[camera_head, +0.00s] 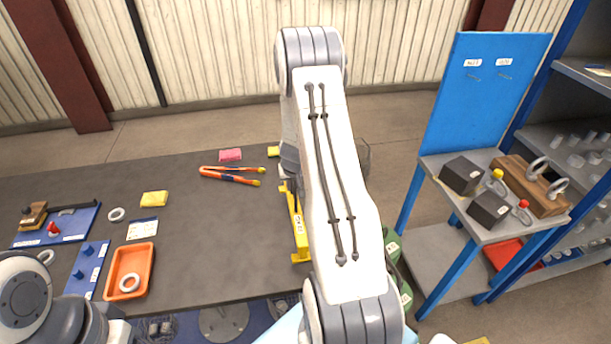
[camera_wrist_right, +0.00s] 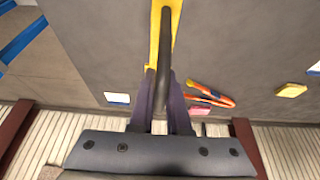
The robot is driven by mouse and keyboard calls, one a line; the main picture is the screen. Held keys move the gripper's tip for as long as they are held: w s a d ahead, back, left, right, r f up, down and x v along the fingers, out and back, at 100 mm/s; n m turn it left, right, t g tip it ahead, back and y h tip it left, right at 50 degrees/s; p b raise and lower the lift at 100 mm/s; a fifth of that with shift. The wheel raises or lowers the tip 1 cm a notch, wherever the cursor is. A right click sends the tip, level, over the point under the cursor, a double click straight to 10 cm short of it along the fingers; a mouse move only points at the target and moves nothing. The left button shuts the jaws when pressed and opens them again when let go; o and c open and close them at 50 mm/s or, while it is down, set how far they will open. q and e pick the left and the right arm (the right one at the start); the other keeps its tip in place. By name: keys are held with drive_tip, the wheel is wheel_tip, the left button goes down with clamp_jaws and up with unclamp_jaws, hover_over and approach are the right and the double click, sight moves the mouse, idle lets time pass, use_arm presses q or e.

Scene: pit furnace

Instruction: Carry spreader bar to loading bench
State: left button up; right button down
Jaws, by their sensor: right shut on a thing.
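The yellow spreader bar (camera_head: 298,228) shows left of my right arm in the head view, over the right part of the dark bench top (camera_head: 190,250). My arm hides part of it. Whether the bar touches the bench top I cannot tell. My left arm shows at the lower left, but its gripper is out of view.
Orange-handled pliers (camera_head: 230,175), a pink block (camera_head: 230,155), a yellow block (camera_head: 154,198) and an orange tray (camera_head: 146,262) lie on the bench. A blue-backed stand (camera_head: 480,232) with dark blocks is on the right. Bare bench lies between tray and bar.

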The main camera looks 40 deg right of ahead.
sight(291, 198)
drive_tip(key=shift+w+a+f, duration=0.15)
drive_tip(key=shift+w+a, duration=0.05)
drive_tip(key=shift+a, duration=0.15)
wheel_tip(291, 198, down, 4)
drive_tip(key=b, duration=0.4)
drive_tip(key=c, duration=1.3)
unclamp_jaws()
drive_tip(key=shift+s+f, duration=0.1)
drive_tip(key=o, duration=0.4)
drive_tip(key=shift+a, duration=0.1)
